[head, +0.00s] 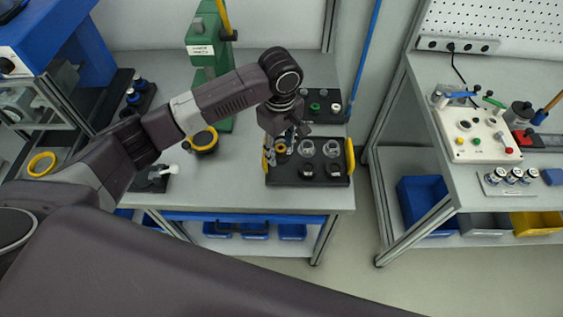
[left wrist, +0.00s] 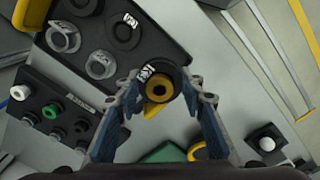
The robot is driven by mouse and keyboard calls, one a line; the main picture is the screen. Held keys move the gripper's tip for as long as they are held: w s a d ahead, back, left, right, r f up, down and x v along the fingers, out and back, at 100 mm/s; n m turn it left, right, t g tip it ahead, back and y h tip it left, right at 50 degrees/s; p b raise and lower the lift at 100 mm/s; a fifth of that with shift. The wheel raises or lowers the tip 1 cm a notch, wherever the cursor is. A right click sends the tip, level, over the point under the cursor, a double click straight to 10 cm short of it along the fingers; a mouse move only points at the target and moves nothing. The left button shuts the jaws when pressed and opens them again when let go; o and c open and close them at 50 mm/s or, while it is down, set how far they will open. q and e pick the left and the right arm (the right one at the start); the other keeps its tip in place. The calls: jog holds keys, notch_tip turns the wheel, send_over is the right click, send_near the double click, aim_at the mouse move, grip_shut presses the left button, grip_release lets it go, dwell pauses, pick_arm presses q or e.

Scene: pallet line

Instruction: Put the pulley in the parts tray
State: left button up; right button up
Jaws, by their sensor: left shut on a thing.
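My left gripper (head: 282,140) is shut on the pulley, a dark round part with a brass-coloured centre and a small white label. The pulley (left wrist: 160,88) sits between the two fingertips of the left gripper (left wrist: 158,92) in the left wrist view. In the head view the fingers partly cover it. The black parts tray (head: 318,183) with yellow handles is below the gripper, which is over its left part. The tray (left wrist: 172,45) also shows in the left wrist view. I cannot tell whether the pulley touches it. My right gripper is not in view.
The tray holds silver ring-like parts (head: 305,148) and dark round parts (head: 333,169). A black rack with a green ring (head: 315,106) stands behind it. A green press (head: 200,50) and a yellow-rimmed round item (head: 204,140) are to the left. A floor gap separates the right bench.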

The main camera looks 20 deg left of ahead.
aim_at(280, 172)
pick_arm(q)
notch_tip(280, 172, down, 8)
jog(key=shift+r+p, duration=0.25)
jog(key=shift+p, duration=0.15)
jog(key=o, duration=1.1)
jog(key=shift+f, duration=0.15)
notch_tip(280, 172, up, 12)
jog(key=shift+r+b, duration=0.15)
jog(key=shift+b, duration=0.65)
